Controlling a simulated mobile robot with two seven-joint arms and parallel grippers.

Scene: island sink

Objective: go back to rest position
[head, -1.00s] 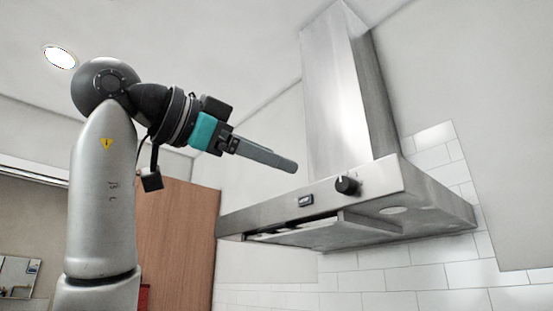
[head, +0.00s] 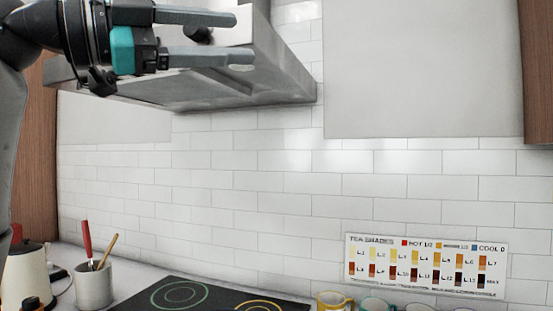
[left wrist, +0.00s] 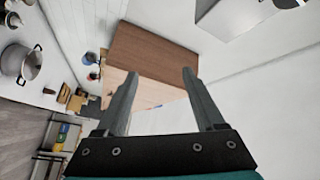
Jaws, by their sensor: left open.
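My left gripper (head: 243,37) is at the top left of the head view, in front of the range hood (head: 240,88). Its two fingers are apart and nothing is between them. In the left wrist view the open fingers (left wrist: 160,82) point toward a wooden cabinet (left wrist: 150,58), with empty air between them. My right gripper is in neither view.
A counter below holds a kettle (head: 26,275), a grey utensil pot (head: 94,286), a black cooktop (head: 210,297) and several cups, one of them yellow (head: 334,301). A tea shades chart (head: 425,265) is on the white tiled wall. The air before the wall is clear.

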